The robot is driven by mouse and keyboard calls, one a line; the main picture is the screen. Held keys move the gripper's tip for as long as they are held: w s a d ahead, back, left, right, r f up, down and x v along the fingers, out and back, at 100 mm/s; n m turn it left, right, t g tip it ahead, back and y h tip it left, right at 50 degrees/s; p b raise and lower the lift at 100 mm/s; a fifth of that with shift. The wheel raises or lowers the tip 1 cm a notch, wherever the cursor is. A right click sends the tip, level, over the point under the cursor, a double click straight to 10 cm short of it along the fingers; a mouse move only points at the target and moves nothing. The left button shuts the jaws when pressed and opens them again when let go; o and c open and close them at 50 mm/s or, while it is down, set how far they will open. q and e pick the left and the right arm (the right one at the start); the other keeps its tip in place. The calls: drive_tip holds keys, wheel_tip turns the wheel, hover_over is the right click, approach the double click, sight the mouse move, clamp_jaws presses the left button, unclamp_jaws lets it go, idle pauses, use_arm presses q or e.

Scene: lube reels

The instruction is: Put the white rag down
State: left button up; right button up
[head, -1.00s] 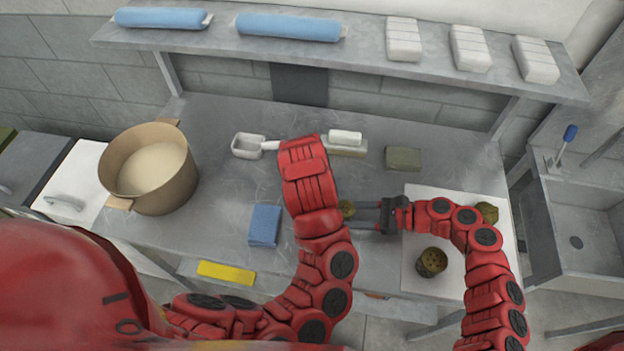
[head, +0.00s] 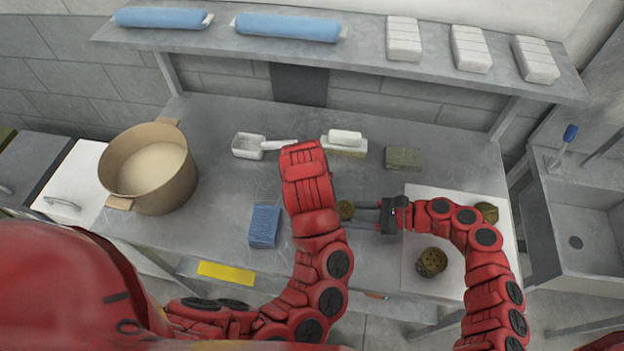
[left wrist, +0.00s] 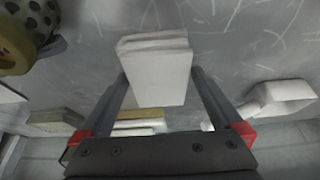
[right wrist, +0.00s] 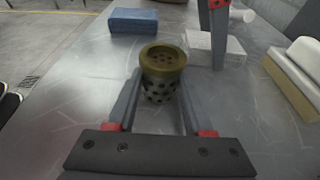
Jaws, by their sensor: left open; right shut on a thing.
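The white rag (left wrist: 156,72) is a folded block between the fingertips of my left gripper (left wrist: 157,78) in the left wrist view. The fingers are open on either side of it. In the right wrist view the rag (right wrist: 214,48) rests on the steel table beside a left finger. In the head view my left wrist hides the rag. My right gripper (head: 368,215) is shut on a perforated brass-coloured cylinder (right wrist: 162,72), which stands upright between its fingers low over the table; I cannot tell whether it touches.
A blue sponge (head: 264,226) lies left of my left arm. A large pot (head: 150,168) stands at left. A white scoop (head: 250,146), a white-topped block (head: 345,140) and an olive block (head: 403,158) lie behind. More perforated cylinders (head: 432,262) stand on the white board (head: 420,195).

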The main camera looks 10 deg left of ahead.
use_arm(q)
drive_tip(key=c, duration=1.3)
wheel_tip(320, 180, up, 10)
drive_tip(key=n+g+y, duration=0.4)
drive_tip(key=n+y, duration=0.1)
drive_tip(key=n, duration=1.3)
hover_over(221, 220)
drive_tip(key=d, duration=0.1)
drive_tip(key=f, duration=0.5)
drive_tip(key=shift+d, duration=0.2)
drive_tip(key=shift+h, duration=0.3)
drive_tip(key=shift+f, duration=2.4)
